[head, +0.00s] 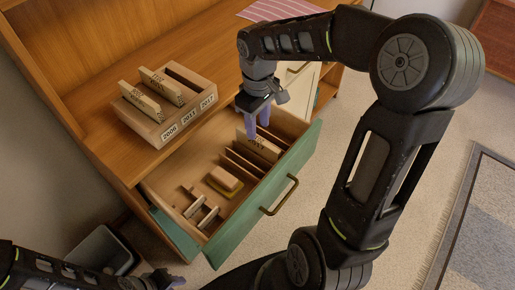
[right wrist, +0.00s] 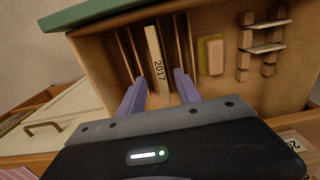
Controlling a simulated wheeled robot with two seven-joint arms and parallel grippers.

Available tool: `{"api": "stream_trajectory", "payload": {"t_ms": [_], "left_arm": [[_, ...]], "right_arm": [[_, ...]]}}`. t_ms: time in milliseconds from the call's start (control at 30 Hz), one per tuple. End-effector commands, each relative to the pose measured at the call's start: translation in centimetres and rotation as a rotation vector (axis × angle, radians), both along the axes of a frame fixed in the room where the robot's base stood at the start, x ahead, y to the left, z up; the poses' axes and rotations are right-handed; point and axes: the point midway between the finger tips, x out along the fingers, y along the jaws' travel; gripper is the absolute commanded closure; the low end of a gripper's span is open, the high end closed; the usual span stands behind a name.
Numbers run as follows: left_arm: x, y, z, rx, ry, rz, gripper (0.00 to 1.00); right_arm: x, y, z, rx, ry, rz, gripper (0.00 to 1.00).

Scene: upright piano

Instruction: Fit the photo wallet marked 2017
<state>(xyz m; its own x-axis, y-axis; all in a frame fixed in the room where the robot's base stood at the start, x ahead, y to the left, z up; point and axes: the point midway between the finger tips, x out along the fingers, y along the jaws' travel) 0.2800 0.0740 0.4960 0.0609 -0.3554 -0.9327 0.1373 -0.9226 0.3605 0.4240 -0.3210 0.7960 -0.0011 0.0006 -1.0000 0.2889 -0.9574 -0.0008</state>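The photo wallet marked 2017 (head: 258,146) is pale and stands upright in a slot of the open drawer; its label also shows in the right wrist view (right wrist: 158,64). My right gripper (head: 258,130) is above it, pointing down. In the right wrist view the purple fingers (right wrist: 160,80) are apart, one on each side of the wallet. A wooden box (head: 192,121) on the cabinet top has slots labelled 2006, a middle year hard to read, and 2017. Two wallets stand in it; the slot at the 2017 end is dark and empty. My left gripper (head: 165,281) is at the bottom edge, its fingers barely visible.
The green-fronted drawer (head: 293,187) has thin wooden dividers beside the wallet. A yellow-and-tan block (head: 225,180) and small wooden racks (head: 200,208) are also in it. A striped cloth (head: 280,9) lies on the cabinet top. A grey bin (head: 100,250) stands at lower left.

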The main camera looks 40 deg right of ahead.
Motion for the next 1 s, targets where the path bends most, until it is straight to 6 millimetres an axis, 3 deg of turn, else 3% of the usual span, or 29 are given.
{"api": "stream_trajectory", "payload": {"t_ms": [333, 700, 1000], "left_arm": [[0.0, 0.0, -0.1, 0.0, 0.0, 0.0, 0.68], [0.0, 0.0, -0.5, 0.0, 0.0, 0.0, 0.68], [0.0, 0.0, -0.5, 0.0, 0.0, 0.0, 0.68]], "right_arm": [[0.0, 0.0, -0.5, 0.0, 0.001, -0.001, 0.6], [0.0, 0.0, -5.1, -0.001, 0.002, -0.001, 0.6], [0.1, 0.0, -5.2, -0.001, -0.001, -0.001, 0.6]]}}
